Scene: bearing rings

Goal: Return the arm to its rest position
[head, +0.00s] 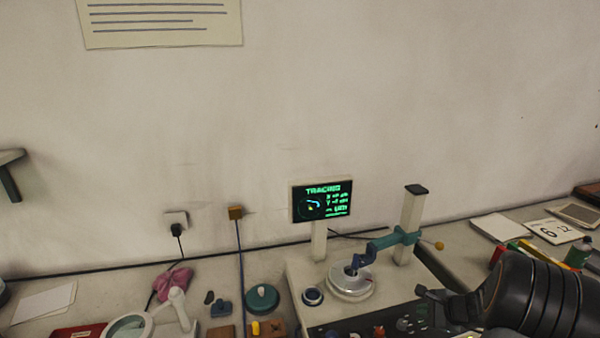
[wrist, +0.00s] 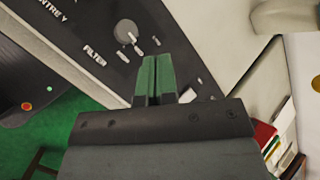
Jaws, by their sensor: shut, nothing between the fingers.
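My gripper (wrist: 158,60) shows in the wrist view with its two green fingers together and nothing between them. It is over or near a dark control panel (wrist: 75,20) with a round knob (wrist: 126,32) and the label "FILTER". In the head view my dark arm comes in from the lower right, and its end (head: 430,298) is near the right side of the panel (head: 350,328). The fingertips are hard to make out there. I cannot tell whether the gripper touches the panel.
A measuring machine stands behind the panel, with a lit screen (head: 321,201), a round turntable (head: 351,282) and a column (head: 410,222) with a teal arm. A magnifier (head: 130,327) and small parts lie left. Books (head: 515,250) and papers (head: 497,227) lie right.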

